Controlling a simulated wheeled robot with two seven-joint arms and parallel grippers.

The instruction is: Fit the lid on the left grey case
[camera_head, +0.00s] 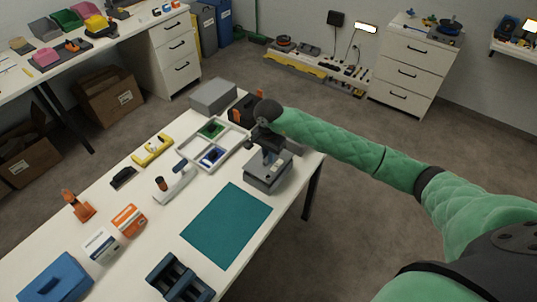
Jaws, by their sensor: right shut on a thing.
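A plain grey case (213,96) sits at the far end of the white table, left of my right arm. A second grey case-like block (267,178) stands near the table's right edge, directly under my right gripper (270,156). My right gripper points down and is shut at the top of this block. The fingertips and what they grip are partly hidden, so I cannot tell whether it is a separate lid or part of the block. My left gripper is not in view.
A white divided tray (188,151) with green and blue items lies left of my gripper. A teal mat (226,224) covers clear table in front. A white handheld tool (176,184), a yellow tool (152,149) and a blue case (55,279) lie leftward.

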